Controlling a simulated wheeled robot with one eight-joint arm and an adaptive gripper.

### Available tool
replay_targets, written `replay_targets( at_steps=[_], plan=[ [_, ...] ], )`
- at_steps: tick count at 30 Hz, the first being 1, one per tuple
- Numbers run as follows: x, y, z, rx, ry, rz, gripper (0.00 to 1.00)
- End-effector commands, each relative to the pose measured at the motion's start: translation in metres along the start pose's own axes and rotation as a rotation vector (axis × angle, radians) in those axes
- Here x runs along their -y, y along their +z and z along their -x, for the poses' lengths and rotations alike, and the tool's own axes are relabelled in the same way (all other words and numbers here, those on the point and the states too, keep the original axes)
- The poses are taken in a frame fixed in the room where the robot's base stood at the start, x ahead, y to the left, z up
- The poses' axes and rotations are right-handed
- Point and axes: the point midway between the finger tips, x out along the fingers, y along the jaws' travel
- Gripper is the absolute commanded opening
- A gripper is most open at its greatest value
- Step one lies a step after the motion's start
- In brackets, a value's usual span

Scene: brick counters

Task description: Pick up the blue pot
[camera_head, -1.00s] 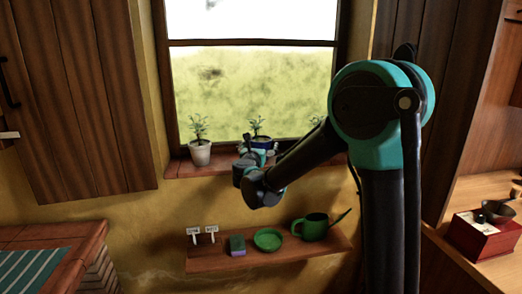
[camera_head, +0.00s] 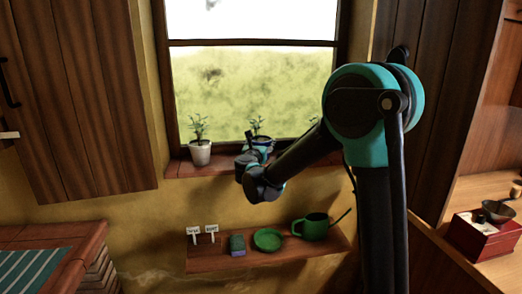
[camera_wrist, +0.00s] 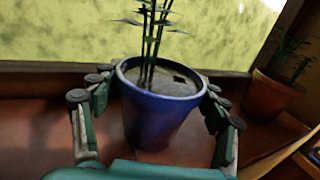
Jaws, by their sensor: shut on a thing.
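The blue pot (camera_wrist: 155,125) holds dark soil and a thin green plant. In the wrist view it stands upright between the two fingers of my gripper (camera_wrist: 150,102), which is shut on its sides. In the head view the blue pot (camera_head: 261,142) shows at the window sill, partly hidden by my gripper (camera_head: 252,156) and forearm. Whether its base touches the sill cannot be told.
A white potted plant (camera_head: 200,152) stands on the sill (camera_head: 215,167) to the left. A terracotta pot (camera_wrist: 272,95) is at the right in the wrist view.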

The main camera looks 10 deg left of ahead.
Motion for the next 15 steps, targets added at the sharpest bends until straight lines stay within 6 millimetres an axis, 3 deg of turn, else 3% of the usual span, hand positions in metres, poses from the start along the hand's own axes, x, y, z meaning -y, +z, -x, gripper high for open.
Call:
replay_targets(
  at_steps=[1,2,10,15],
  plan=[
    [0.000,0.001,0.000,0.001,0.000,0.001,0.24],
    [0.000,0.001,0.000,0.001,0.000,0.001,0.17],
    [0.000,0.003,0.000,0.001,0.000,0.001,0.17],
    [0.000,0.016,0.000,0.001,0.000,0.001,0.17]
  ],
)
